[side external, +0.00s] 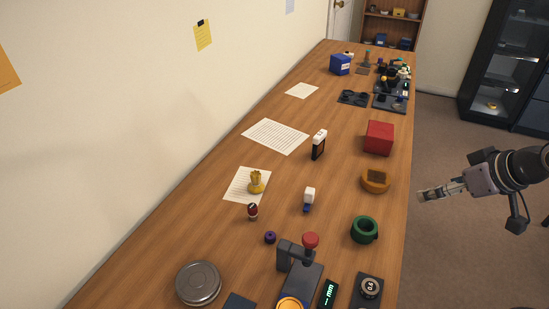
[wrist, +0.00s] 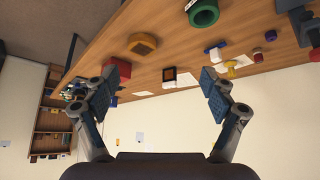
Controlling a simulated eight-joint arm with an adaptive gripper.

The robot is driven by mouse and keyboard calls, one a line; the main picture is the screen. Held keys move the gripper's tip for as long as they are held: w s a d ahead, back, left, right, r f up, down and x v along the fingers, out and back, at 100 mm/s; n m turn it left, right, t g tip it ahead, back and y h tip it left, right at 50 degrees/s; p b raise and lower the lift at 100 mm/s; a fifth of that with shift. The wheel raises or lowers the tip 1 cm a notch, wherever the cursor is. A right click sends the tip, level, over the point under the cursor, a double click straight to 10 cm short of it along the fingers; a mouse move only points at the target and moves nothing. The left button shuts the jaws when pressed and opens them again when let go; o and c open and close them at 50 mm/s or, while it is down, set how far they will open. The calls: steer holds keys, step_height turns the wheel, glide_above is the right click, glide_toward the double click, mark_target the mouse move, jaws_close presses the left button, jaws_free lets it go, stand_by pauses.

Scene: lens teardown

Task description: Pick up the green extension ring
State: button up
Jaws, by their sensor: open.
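The green extension ring (side external: 364,229) is a short dark green ring on the wooden table near its right edge in the side external view. It also shows at the top of the wrist view (wrist: 203,13), with its opening visible. My gripper (side external: 428,195) is off the table's right side, pointing left toward it, well apart from the ring. In the wrist view my gripper (wrist: 165,95) has its two fingers spread wide with nothing between them.
An orange-brown ring-like part (side external: 375,181) and a red box (side external: 379,138) stand along the same edge behind the green ring. A press with a red knob (side external: 310,241) and a small dial device (side external: 370,288) are in front. Bare wood (side external: 335,225) lies left of the ring.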

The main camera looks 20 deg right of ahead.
steer(key=n+g, duration=0.7)
steer(key=n, duration=0.9)
glide_toward(366, 225)
steer(key=shift+s+d+f, duration=0.2)
steer(key=shift+s+f, duration=0.1)
steer(key=shift+f, duration=2.35)
steer(key=f, duration=0.2)
steer(key=w+f, duration=0.1)
steer(key=f, duration=0.1)
steer(key=shift+a, duration=0.15)
steer(key=shift+f, duration=0.6)
